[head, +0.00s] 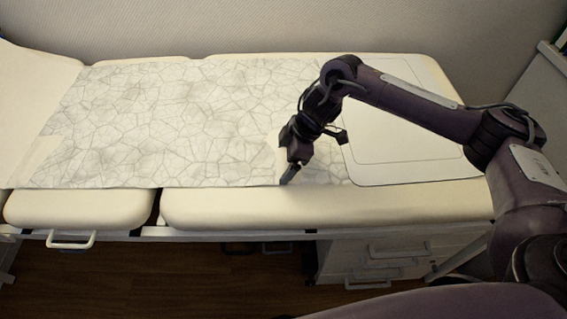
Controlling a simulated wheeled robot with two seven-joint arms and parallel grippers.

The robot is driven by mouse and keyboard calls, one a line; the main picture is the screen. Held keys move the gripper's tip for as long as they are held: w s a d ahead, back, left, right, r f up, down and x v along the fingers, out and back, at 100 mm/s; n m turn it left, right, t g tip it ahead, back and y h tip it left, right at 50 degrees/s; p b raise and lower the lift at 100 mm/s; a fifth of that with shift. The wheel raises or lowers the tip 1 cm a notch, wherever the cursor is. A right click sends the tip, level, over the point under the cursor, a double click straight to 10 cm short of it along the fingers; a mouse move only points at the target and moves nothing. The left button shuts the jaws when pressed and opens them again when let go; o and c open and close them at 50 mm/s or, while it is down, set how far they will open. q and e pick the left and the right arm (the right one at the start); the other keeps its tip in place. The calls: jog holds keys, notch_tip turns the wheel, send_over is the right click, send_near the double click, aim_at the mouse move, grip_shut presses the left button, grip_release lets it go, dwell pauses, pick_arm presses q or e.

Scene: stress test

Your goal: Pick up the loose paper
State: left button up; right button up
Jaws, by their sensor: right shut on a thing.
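The loose paper (180,110) is a pale sheet with a grey crackled pattern. It lies spread along the cream padded exam table. My right gripper (289,180) points down at the paper's front edge, near its right end. It is shut on the paper there, though the fingertips are small and the pinched part is mostly hidden. The paper otherwise looks flat on the table. My left gripper does not show.
The cream exam table (400,205) has a raised backrest (35,85) at left. A white flat panel (400,150) lies at its right end, under my right arm. White drawers (375,255) stand below. A wall runs behind, and a white cabinet (535,100) stands at right.

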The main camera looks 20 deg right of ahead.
jog(key=shift+r, duration=0.1)
jog(key=shift+r, duration=0.6)
pick_arm(q)
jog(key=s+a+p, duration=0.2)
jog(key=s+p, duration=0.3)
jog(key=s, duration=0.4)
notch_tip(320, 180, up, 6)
jog(key=p, duration=0.6)
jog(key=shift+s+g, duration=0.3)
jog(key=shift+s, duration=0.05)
pick_arm(e)
notch_tip(320, 180, up, 25)
jog(key=shift+f, duration=0.2)
